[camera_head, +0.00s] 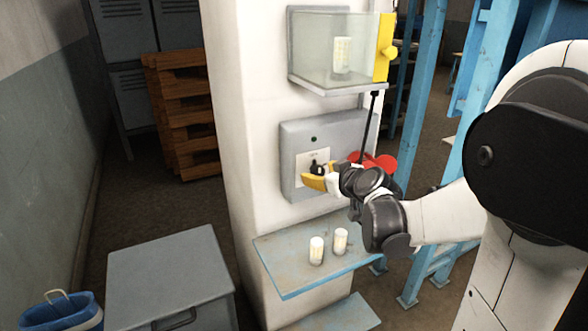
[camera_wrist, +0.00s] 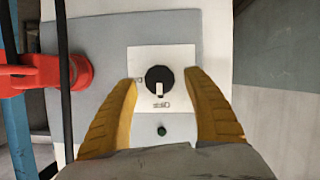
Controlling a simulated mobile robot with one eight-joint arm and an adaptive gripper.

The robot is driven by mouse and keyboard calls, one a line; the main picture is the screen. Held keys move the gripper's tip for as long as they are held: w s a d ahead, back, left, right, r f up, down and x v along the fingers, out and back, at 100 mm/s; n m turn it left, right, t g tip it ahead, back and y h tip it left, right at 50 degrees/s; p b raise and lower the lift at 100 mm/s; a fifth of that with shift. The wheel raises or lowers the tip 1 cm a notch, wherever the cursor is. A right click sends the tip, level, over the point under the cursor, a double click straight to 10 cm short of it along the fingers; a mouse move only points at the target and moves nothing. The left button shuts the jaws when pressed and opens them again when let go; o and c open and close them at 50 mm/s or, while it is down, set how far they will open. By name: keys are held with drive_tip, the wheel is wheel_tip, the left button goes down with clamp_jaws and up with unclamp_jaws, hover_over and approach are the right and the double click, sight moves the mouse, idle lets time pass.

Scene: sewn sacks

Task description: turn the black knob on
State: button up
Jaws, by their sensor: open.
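The black knob (camera_wrist: 160,78) is round with a pale pointer mark, set on a white plate (camera_wrist: 178,56) in the wrist view. In the head view the knob (camera_head: 316,168) sits on a grey panel box (camera_head: 291,135) on a white pillar. My gripper (camera_wrist: 161,92) is open, its two yellow fingers on either side of the knob with gaps to it. In the head view my gripper (camera_head: 317,177) is close to the plate and partly hides it. I cannot tell whether a finger touches the plate. The label print beside the knob is too small to read.
A green button (camera_head: 314,139) is on the same box. A red part (camera_head: 378,161) and a dark rod (camera_head: 371,125) are beside it. A clear case (camera_head: 310,55) is above; a blue shelf (camera_head: 285,276) with two pale cylinders is below.

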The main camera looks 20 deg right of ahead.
drive_tip(key=shift+x, duration=0.8)
drive_tip(key=c, duration=1.2)
